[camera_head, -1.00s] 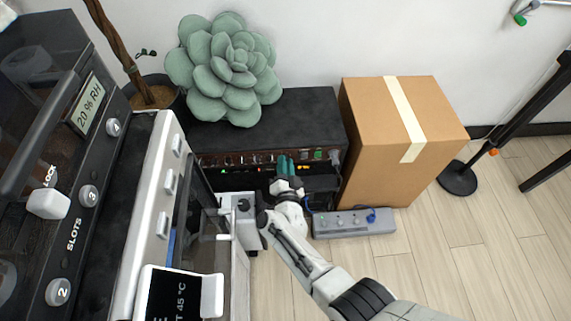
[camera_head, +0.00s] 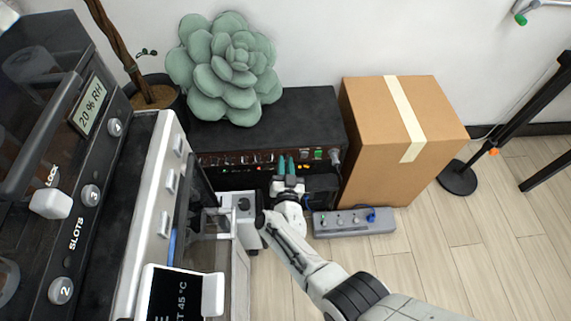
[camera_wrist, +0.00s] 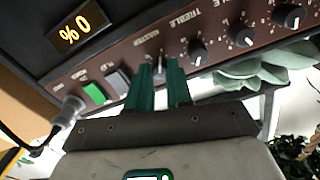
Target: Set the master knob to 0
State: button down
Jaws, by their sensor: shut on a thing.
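The amplifier (camera_head: 300,110) is a black box with a dark red control panel, standing on the floor below the big plant. My gripper (camera_head: 286,164) is at its front panel in the head view, its two green fingers side by side. In the wrist view my gripper (camera_wrist: 160,80) is shut on the master knob (camera_wrist: 159,66), one finger on each side. The knob is mostly hidden between the fingers; its pointer direction is hard to tell. The MASTER label is just beyond it. An amber display (camera_wrist: 82,27) on the amplifier shows a 0 and a percent sign.
Other knobs (camera_wrist: 198,50) sit beside the master knob, near the TREBLE label. A green switch (camera_wrist: 96,92) and a plugged cable (camera_wrist: 68,112) are on the other side. A cardboard box (camera_head: 385,150) and power strip (camera_head: 355,222) stand right of the amplifier.

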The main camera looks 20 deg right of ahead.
jog(key=shift+f, duration=0.15)
jog(key=c, duration=1)
grip_release()
jog(key=shift+s, duration=0.1)
jog(key=p+v, duration=0.5)
jog(key=v, duration=0.5)
jog(key=shift+s+a, duration=0.15)
jog(key=shift+s, duration=0.2)
